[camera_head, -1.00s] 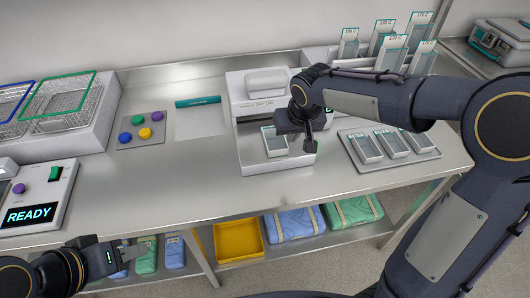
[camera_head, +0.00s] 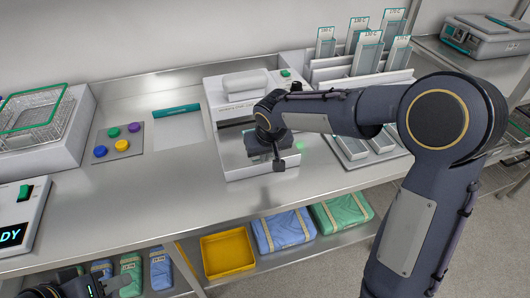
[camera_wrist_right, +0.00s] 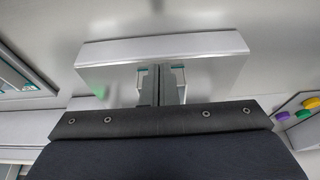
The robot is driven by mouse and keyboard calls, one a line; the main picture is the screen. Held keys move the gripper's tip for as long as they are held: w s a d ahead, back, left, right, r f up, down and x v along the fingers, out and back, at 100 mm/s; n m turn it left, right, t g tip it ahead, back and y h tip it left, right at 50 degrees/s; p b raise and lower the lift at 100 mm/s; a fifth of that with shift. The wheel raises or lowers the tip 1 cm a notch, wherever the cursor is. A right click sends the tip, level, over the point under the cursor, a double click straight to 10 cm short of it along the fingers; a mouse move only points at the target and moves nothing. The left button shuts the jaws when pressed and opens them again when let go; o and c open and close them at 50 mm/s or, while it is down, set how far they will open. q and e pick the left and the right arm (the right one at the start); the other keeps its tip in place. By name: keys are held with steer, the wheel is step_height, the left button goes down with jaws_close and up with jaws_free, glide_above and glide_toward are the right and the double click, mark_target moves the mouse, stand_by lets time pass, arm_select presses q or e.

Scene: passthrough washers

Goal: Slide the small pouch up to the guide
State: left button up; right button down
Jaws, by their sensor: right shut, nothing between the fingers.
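The small pouch is mostly or wholly hidden in the head view by my right gripper (camera_head: 279,164). That gripper is shut and empty, pointing down over the front ledge of the white sealer (camera_head: 232,165). In the right wrist view its closed fingers (camera_wrist_right: 160,88) stand before the ledge. Pale and teal patches beside the fingers (camera_wrist_right: 179,74) may be part of the pouch; I cannot tell whether they touch it. The guide cannot be made out. My left gripper (camera_head: 104,287) is low at the bottom left, and its jaw opening is unclear.
A tray of pouches (camera_head: 352,152) lies right of the sealer, partly behind my right arm. A rack of labelled pouches (camera_head: 360,62) stands behind. Left are a teal bar (camera_head: 176,111), coloured buttons (camera_head: 117,143) and a wire basket (camera_head: 30,110). The front bench top is clear.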

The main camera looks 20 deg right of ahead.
steer(key=shift+w+f, duration=0.15)
stand_by(0.3)
steer(key=shift+w+a+p, duration=0.1)
steer(key=shift+w+p, duration=1.05)
steer(key=shift+w, duration=2)
steer(key=shift+s+r+p, duration=0.25)
steer(key=shift+s+r, duration=0.35)
steer(key=shift+r, duration=0.25)
steer(key=shift+s+r+p, duration=0.25)
steer(key=shift+s+r, duration=0.3)
steer(key=shift+r, duration=0.25)
steer(key=shift+s+r, duration=0.35)
steer(key=shift+s, duration=0.05)
